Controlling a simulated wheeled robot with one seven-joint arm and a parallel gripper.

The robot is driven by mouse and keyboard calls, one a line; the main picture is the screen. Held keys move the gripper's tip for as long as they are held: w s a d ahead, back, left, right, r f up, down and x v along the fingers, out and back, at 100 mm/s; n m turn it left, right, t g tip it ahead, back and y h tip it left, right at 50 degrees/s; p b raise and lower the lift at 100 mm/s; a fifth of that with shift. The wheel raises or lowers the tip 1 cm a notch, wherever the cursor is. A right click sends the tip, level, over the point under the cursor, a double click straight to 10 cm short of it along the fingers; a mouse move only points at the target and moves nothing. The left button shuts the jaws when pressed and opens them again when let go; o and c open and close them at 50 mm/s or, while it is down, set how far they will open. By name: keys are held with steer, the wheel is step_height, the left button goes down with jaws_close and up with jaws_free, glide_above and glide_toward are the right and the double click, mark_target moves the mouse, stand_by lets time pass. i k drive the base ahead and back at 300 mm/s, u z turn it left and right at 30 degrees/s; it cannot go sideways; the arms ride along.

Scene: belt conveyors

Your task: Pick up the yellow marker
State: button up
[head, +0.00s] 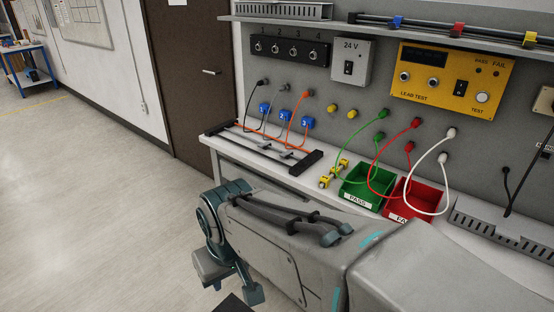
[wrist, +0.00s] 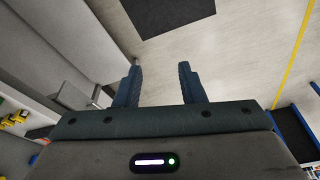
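A yellow clip (head: 529,39) sits on the dark rail at top right. I cannot tell which of these is the yellow marker. My gripper (head: 232,284) hangs in front of the bench, left of and apart from the blocks. In the wrist view (wrist: 158,78) its fingers are spread, with only floor between them.
The bench (head: 235,148) carries a black-ended cable fixture (head: 303,164), a green PASS bin (head: 368,190) and a red bin (head: 409,202). Green, red and white cables arch over the bins. A shelf (head: 345,28) overhangs the panel. Open floor (head: 90,190) is at left.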

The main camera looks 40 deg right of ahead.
mark_target(324, 179)
steer(key=z, duration=0.6)
steer(key=i, duration=0.9)
steer(key=z, duration=0.7)
